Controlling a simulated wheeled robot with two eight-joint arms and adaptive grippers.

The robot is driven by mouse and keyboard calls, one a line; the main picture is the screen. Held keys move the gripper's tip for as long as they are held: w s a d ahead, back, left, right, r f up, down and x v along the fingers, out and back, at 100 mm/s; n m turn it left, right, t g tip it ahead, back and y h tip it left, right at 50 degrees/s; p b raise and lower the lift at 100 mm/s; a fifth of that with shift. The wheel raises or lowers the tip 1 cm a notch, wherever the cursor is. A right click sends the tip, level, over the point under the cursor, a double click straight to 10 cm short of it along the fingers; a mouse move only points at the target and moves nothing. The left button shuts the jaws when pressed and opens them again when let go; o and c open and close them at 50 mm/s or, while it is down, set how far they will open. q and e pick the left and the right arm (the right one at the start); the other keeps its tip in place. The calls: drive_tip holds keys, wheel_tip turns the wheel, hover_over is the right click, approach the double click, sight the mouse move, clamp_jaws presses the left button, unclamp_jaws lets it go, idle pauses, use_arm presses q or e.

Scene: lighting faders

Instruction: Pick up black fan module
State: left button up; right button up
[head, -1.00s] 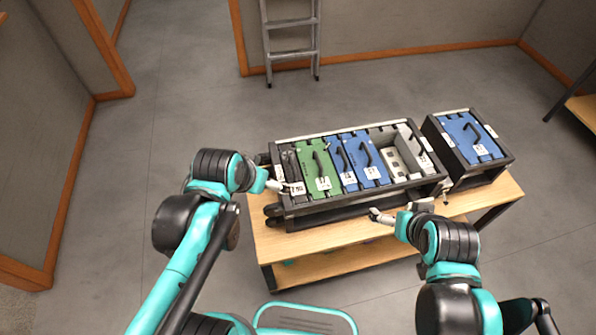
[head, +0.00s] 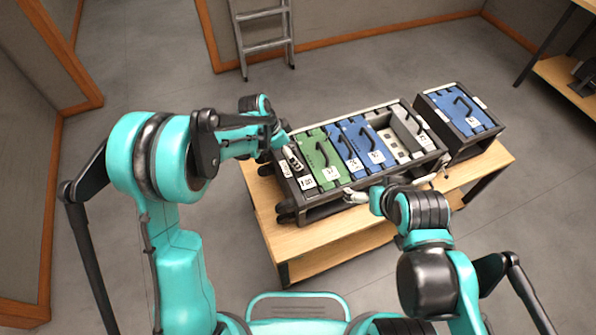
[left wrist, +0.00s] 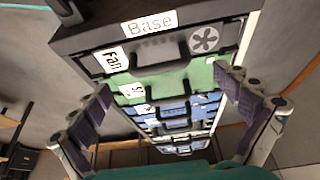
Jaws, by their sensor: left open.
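The black fan module (left wrist: 143,57) is in the end bay of the rack, with a "Fan" label, a fan symbol and a black handle. In the head view the module (head: 299,172) is at the left end, partly hidden by my left gripper (head: 287,150). In the left wrist view my left gripper (left wrist: 163,85) is open, its fingers apart on either side of the module row, holding nothing. My right gripper (head: 395,187) is by the rack's front edge, its fingers apart and empty.
The rack (head: 343,196) also holds a green module (head: 318,160), blue modules (head: 362,145) and an open bay with a light interior (head: 393,142). A separate case with a blue module (head: 462,108) stands right on the wooden table (head: 310,262). A ladder (head: 262,45) leans behind.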

use_arm(q)
drive_tip(key=b+x, duration=0.2)
drive_tip(key=x, duration=0.4)
drive_tip(key=shift+s, duration=0.1)
drive_tip(key=c, duration=1.9)
drive_tip(key=shift+o, duration=0.2)
drive_tip(key=shift+r, duration=0.2)
wheel_tip(320, 180, up, 11)
drive_tip(key=p, duration=0.3)
drive_tip(key=shift+f+p, duration=0.25)
drive_tip(key=shift+p, duration=0.15)
wheel_tip(320, 180, up, 6)
drive_tip(key=p, duration=0.4)
hover_over(299, 159)
drive_tip(key=shift+w+a, duration=0.15)
drive_tip(key=shift+w, duration=0.25)
drive_tip(key=shift+f, duration=0.1)
